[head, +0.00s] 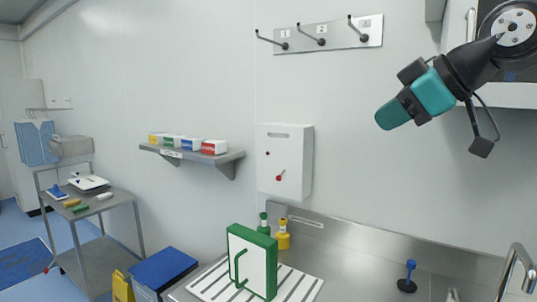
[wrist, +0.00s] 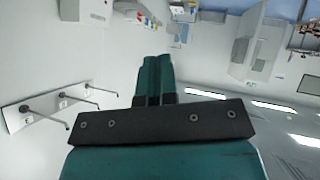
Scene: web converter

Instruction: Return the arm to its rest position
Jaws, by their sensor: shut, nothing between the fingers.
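My gripper (head: 393,114) is at the upper right of the head view, raised in front of the white wall and pointing down and to the left. It is teal with a black mount. Its fingers are shut with nothing between them. In the wrist view the two teal fingers (wrist: 153,78) lie side by side in the middle. The gripper is apart from everything around it.
A hook rail (head: 328,34) is on the wall left of the gripper. A white wall box (head: 285,160) and a shelf (head: 228,157) with small boxes are further left. Below are a steel counter (head: 365,268), a green-framed white board (head: 253,262) and a tap (head: 515,262).

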